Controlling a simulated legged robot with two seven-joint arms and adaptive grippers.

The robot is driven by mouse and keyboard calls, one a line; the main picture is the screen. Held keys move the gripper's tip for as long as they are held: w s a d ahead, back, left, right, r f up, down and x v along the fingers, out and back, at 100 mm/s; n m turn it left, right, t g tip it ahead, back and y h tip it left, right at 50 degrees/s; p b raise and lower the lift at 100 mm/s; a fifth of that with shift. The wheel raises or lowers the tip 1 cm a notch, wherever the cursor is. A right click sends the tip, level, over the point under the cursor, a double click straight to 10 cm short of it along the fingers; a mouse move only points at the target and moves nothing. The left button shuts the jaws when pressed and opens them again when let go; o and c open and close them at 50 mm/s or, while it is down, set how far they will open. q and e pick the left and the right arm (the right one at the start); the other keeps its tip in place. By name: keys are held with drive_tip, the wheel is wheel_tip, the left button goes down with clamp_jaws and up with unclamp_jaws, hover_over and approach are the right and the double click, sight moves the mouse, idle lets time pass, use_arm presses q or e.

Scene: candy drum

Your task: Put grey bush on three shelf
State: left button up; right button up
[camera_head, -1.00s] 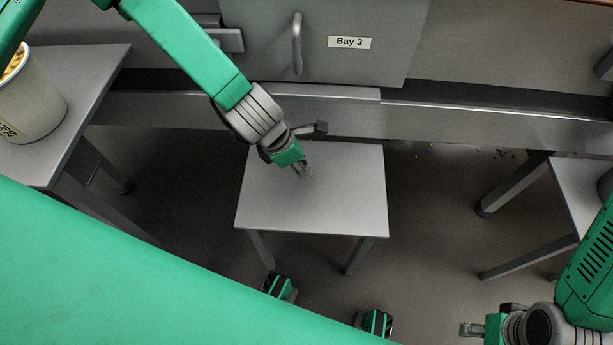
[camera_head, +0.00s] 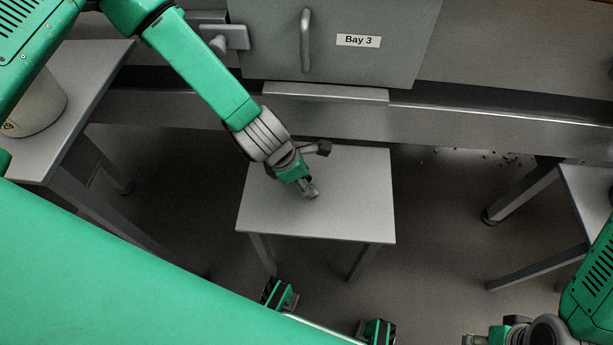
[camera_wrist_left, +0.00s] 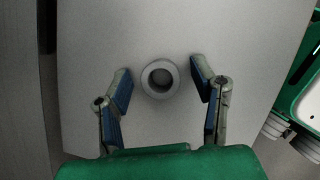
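The grey bush (camera_wrist_left: 160,92), a short round ring with a dark hole, stands on the small grey table (camera_head: 360,215) in the left wrist view. My left gripper (camera_wrist_left: 160,68) is open, with one finger on each side of the bush and a gap to both. In the head view my left gripper (camera_head: 311,190) points down over the middle of this table; I cannot clearly separate the bush from the fingers there. My right gripper (camera_head: 474,340) is at the bottom edge, cut off. The grey Bay 3 door (camera_head: 330,50) is at the back, with a pale shelf-like ledge (camera_head: 325,93) below it.
A side table (camera_head: 95,75) with a pale drum (camera_head: 38,105) is at left. Another side table (camera_head: 590,190) is at right. Small coloured bits lie on the floor at back right. A door handle (camera_head: 306,40) sticks out above the small table.

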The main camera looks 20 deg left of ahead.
use_arm(q)
drive_tip(key=shift+r, duration=0.2)
drive_tip(key=p+v, duration=0.4)
drive_tip(key=v, duration=0.8)
drive_tip(key=s+f+m, duration=0.1)
drive_tip(key=s+m, duration=0.1)
drive_tip(key=s+a+f+m+y, duration=0.1)
drive_tip(key=s+f+m, duration=0.1)
drive_tip(key=m, duration=0.1)
drive_tip(key=s+f+m+g, duration=0.1)
drive_tip(key=s+m, duration=0.1)
drive_tip(key=shift+s+a+f+m+y, duration=0.3)
drive_tip(key=shift+f, duration=0.1)
drive_tip(key=s+m, duration=0.1)
drive_tip(key=s+a+f+m, duration=0.1)
drive_tip(key=m, duration=0.1)
drive_tip(key=s+a+f+m, duration=0.1)
drive_tip(key=s+m, duration=0.1)
drive_tip(key=shift+g+y, duration=0.3)
drive_tip(key=s+a+f+m+y, duration=0.1)
drive_tip(key=s+a+m, duration=0.4)
drive_tip(key=m, duration=0.8)
drive_tip(key=s, duration=0.2)
drive_tip(key=shift+s+a+f+m+g, duration=0.2)
drive_tip(key=shift+s+a+m+g, duration=0.1)
drive_tip(key=shift+m+g, duration=0.1)
